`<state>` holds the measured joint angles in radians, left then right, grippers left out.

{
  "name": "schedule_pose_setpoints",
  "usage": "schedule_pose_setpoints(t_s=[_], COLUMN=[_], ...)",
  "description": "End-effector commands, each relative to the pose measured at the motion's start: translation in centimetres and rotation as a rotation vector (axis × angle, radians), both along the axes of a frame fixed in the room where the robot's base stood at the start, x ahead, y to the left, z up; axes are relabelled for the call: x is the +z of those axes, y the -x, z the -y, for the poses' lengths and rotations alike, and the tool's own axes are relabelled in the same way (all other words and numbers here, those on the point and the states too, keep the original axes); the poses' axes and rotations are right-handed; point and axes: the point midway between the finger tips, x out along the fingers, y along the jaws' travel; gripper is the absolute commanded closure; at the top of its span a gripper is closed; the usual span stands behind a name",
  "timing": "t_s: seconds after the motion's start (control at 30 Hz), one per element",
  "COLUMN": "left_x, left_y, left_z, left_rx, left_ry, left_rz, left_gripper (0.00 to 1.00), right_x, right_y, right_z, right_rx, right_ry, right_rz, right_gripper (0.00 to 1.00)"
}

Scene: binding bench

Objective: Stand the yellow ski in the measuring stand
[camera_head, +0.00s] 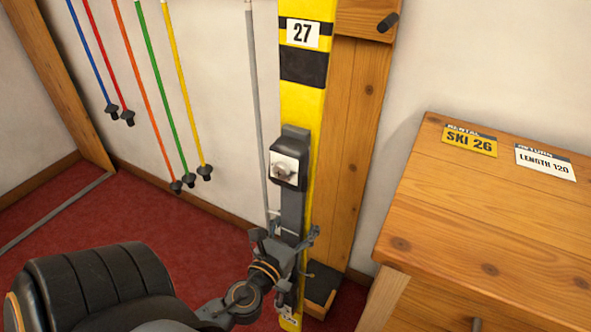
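The yellow ski (299,104) is upright, with black bands, a "27" label and a grey binding (289,165). Its top runs out of view. The wooden measuring stand (352,150) is a tall board behind it and to its right, with a dark peg (388,22) high up and a dark foot block (322,285) at the base. The ski's lower end shows left of and in front of that block; whether it touches anything is unclear. My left gripper (285,238) has its fingers on both sides of the ski below the binding and looks closed on it. My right gripper is out of view.
A wooden bench (480,235) at right bears a yellow "SKI 26" card (469,141) and a white "LENGTH 120" card (545,162). Several coloured poles (150,70) and a grey pole (256,110) hang along the wall. Red carpet (180,225) is clear at left.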

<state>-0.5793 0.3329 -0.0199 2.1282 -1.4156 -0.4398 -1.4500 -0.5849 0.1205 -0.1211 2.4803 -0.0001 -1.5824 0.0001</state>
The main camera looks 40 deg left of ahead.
Motion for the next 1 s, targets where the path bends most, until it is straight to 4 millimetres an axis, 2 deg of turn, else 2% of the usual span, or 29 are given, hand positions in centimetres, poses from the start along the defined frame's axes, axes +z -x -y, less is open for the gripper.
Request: schedule_pose_setpoints(t_s=[0.03,0.47,1.0], left_x=[0.5,0.4,0.3], left_y=[-0.5,-3.3,-6.8], left_z=[-0.1,-0.8,-1.6], left_rx=[0.000,-0.001,-0.001], left_ry=[-0.003,-0.001,0.001], left_rz=[0.008,0.003,-0.003], left_gripper=[1.00,1.00,1.00], right_x=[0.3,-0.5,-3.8], right_y=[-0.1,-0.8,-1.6], right_z=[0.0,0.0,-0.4], right_rx=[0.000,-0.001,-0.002], right_ry=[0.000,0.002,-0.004], right_rz=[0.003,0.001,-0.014], right_gripper=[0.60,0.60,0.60])
